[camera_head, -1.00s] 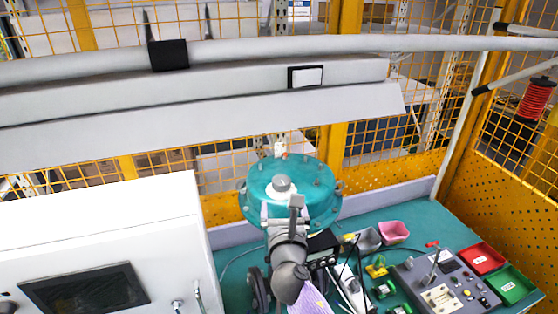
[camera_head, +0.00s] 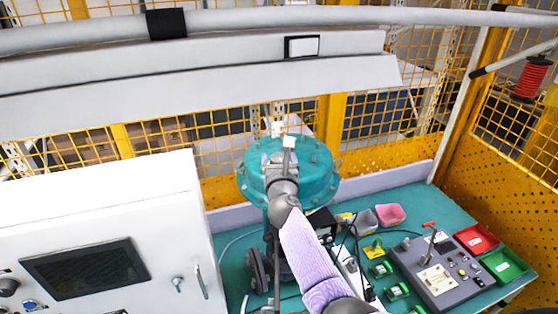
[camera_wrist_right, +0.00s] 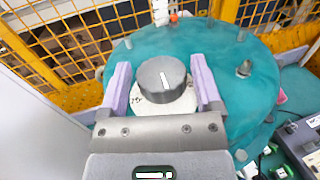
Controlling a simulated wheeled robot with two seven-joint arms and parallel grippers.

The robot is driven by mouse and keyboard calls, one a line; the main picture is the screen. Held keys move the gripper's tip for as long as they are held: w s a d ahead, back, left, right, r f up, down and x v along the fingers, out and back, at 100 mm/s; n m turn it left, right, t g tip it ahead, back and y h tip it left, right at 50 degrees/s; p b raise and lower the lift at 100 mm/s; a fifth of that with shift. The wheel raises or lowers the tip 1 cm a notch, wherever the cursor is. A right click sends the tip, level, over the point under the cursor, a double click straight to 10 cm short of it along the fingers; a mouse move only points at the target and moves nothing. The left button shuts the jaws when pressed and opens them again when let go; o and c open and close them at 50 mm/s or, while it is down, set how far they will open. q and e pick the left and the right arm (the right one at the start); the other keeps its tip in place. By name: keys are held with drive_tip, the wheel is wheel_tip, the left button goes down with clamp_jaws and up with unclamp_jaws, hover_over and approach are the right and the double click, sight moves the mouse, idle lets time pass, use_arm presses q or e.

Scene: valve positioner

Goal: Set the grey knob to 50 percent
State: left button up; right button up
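The grey knob (camera_wrist_right: 162,80) shows in the right wrist view. It is round, with a white pointer line near the middle of its face, close to upright and leaning slightly left toward its top. It sits on a pale dial plate (camera_wrist_right: 150,106) on top of the teal round housing (camera_wrist_right: 232,105). My right gripper (camera_wrist_right: 162,82) is open, with one purple finger on each side of the knob and a narrow gap on both sides. In the head view my right gripper (camera_head: 279,160) is over the teal housing (camera_head: 320,180) and hides the knob. The dial's markings are too small to read. My left gripper is not in view.
A white cabinet with a dark screen (camera_head: 85,268) stands at the left. Cables lie beside my arm.

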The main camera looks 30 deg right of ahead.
drive_tip(key=c, duration=1)
drive_tip(key=shift+o, duration=0.2)
drive_tip(key=shift+f+m+g+h+b, duration=0.15)
drive_tip(key=shift+m+g+h+b, duration=0.2)
drive_tip(key=shift+h+b, duration=0.2)
drive_tip(key=m+g+h+b, duration=0.2)
drive_tip(key=g+b, duration=0.1)
drive_tip(key=b, duration=0.1)
drive_tip(key=m+g+h+b, duration=0.3)
drive_tip(key=b, duration=0.2)
drive_tip(key=m+g+h+b, duration=0.2)
drive_tip(key=g+b, duration=0.1)
drive_tip(key=b, duration=0.1)
drive_tip(key=shift+w+a+f+m+h, duration=0.15)
drive_tip(key=shift+w+a+m+h, duration=0.1)
drive_tip(key=shift+m, duration=0.1)
drive_tip(key=shift+r+m+g+b, duration=0.2)
drive_tip(key=shift+m+g+b, duration=0.45)
drive_tip(key=shift+b, duration=0.7)
drive_tip(key=o, duration=1.3)
drive_tip(key=shift+r, duration=0.1)
drive_tip(key=shift+r, duration=0.1)
